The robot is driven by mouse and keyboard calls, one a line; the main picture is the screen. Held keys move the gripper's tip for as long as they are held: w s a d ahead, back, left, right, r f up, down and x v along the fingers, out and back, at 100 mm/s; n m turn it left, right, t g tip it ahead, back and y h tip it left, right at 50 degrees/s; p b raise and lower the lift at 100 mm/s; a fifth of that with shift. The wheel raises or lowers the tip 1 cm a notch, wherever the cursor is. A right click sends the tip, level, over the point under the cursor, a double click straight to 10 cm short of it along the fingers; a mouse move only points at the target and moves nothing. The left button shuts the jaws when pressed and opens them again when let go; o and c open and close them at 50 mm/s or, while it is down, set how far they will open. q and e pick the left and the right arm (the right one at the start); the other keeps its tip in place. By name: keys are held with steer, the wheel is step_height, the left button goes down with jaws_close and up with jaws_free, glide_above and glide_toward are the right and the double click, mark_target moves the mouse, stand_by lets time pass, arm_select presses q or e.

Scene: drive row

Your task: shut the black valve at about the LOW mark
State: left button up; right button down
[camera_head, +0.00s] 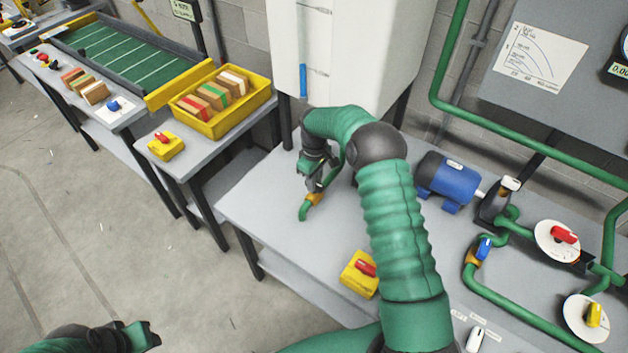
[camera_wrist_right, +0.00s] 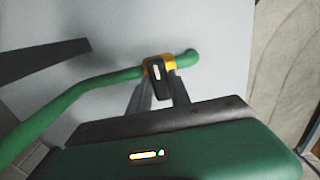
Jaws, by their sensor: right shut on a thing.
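The black valve handle (camera_wrist_right: 154,82) carries a white stripe and sits on an orange valve body (camera_head: 314,199) on a green pipe (camera_wrist_right: 100,82). In the wrist view the handle appears turned across the pipe. My right gripper (camera_head: 315,187) is shut on the handle from above; its fingers also show in the wrist view (camera_wrist_right: 161,88). The handle is hidden in the head view. The white tank (camera_head: 345,50) behind bears a blue level strip (camera_head: 303,81) and small marks too small to read. My left gripper (camera_head: 142,336) is at the bottom left, away from the bench; its fingers are unclear.
On the grey bench (camera_head: 265,215) are a yellow box with a red switch (camera_head: 358,278), a blue motor (camera_head: 448,180) and a blue-handled valve (camera_head: 484,248). A red valve handle (camera_head: 565,236) and a yellow one (camera_head: 594,315) are at right. A yellow bin (camera_head: 235,118) stands left.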

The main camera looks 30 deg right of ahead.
steer(key=shift+d, duration=0.1)
stand_by(0.3)
steer(key=c, duration=1.2)
jaws_free()
step_height(320, 180, up, 17)
steer(key=shift+f, duration=0.15)
steer(key=shift+w, duration=0.1)
steer(key=s+a+f+m+t, duration=0.1)
steer(key=s+a+f+m, duration=0.1)
steer(key=s+a, duration=0.9)
steer(key=s+a+f+m, duration=0.1)
steer(key=s+a+f, duration=0.1)
steer(key=s, duration=0.4)
steer(key=s+a+f+m+t, duration=0.1)
steer(key=s+a, duration=0.1)
steer(key=s, duration=0.5)
steer(key=shift+a+f+t, duration=0.3)
steer(key=shift+a+f, duration=0.1)
